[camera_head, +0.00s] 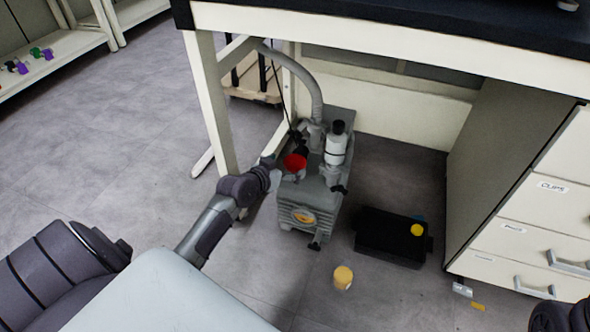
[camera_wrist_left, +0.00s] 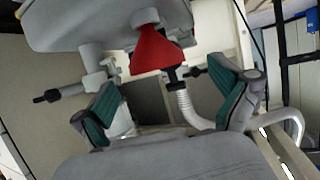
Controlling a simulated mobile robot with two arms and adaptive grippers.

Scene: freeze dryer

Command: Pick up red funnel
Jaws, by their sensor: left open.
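The red funnel (camera_head: 296,162) sits on top of the grey vacuum pump (camera_head: 305,195) under the table, near its left end. In the left wrist view, which looks upside down, the red funnel (camera_wrist_left: 157,50) shows at the top centre with the pump body (camera_wrist_left: 75,20) behind it. My left gripper (camera_head: 271,165) is just to the left of the funnel in the head view. In the wrist view the left gripper (camera_wrist_left: 165,98) is open, and its two green-padded fingers are apart, with the funnel beyond and between them. Nothing is between the pads.
A white-grey cylinder with black cap (camera_head: 337,150) and a grey hose (camera_head: 310,85) stand on the pump close to the funnel. A black tray (camera_head: 385,238), a yellow container (camera_head: 343,278) and a drawer cabinet (camera_head: 520,215) are right.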

